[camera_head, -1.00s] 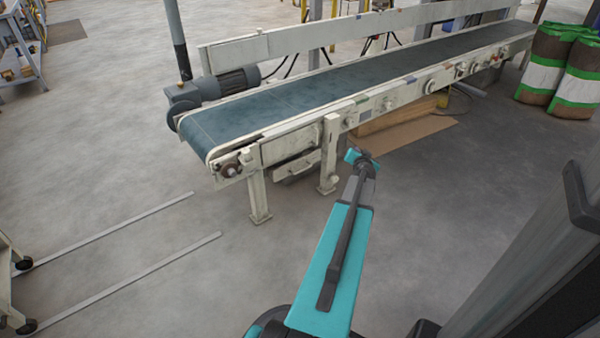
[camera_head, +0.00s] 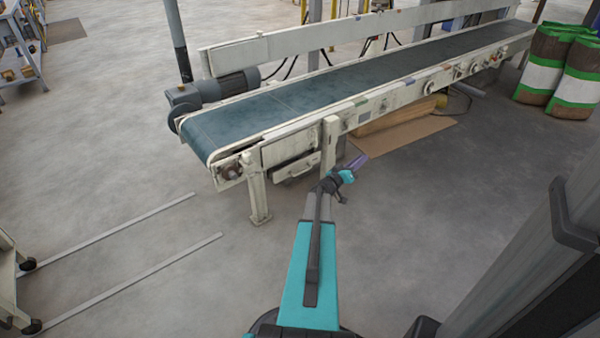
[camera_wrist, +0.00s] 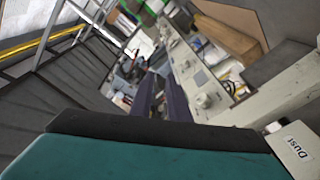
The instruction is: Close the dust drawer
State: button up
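The dust drawer (camera_head: 297,167) is a small pale box with a handle, low under the near end of the conveyor between two legs. It seems to stand out a little from the frame. In the wrist view a white surface with a "Dust" label (camera_wrist: 298,147) shows at the lower right, tilted. My gripper (camera_head: 358,162), with purple fingers, is right of the drawer, beyond the second leg, apart from it. In the wrist view the fingers (camera_wrist: 160,100) point away along the conveyor side with nothing clearly between them. How far they are apart is hard to tell.
The conveyor (camera_head: 345,85) with a blue-grey belt runs to the back right. A conveyor leg (camera_head: 328,145) stands between my gripper and the drawer. Cardboard (camera_head: 405,138) lies under the conveyor. Green-and-white sacks (camera_head: 575,85) stand far right. The floor in front is clear.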

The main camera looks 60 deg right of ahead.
jog(key=w+a+f+n+g+h+p, duration=0.25)
jog(key=w+a+f, duration=0.25)
jog(key=w+a, duration=0.5)
jog(key=n+t+p, duration=0.3)
jog(key=n+t, duration=0.2)
jog(key=t, duration=0.1)
send_near(300, 173)
jog(key=r+v, duration=0.1)
jog(key=v, duration=0.2)
jog(key=shift+a+f, duration=0.3)
jog(key=shift+f, duration=0.25)
jog(key=shift+d, duration=0.1)
jog(key=b+x, duration=0.3)
jog(key=x, duration=1)
jog(key=shift+w+d+f, duration=0.1)
jog(key=shift+w+d, duration=0.05)
jog(key=shift+d, duration=0.2)
grip_shut()
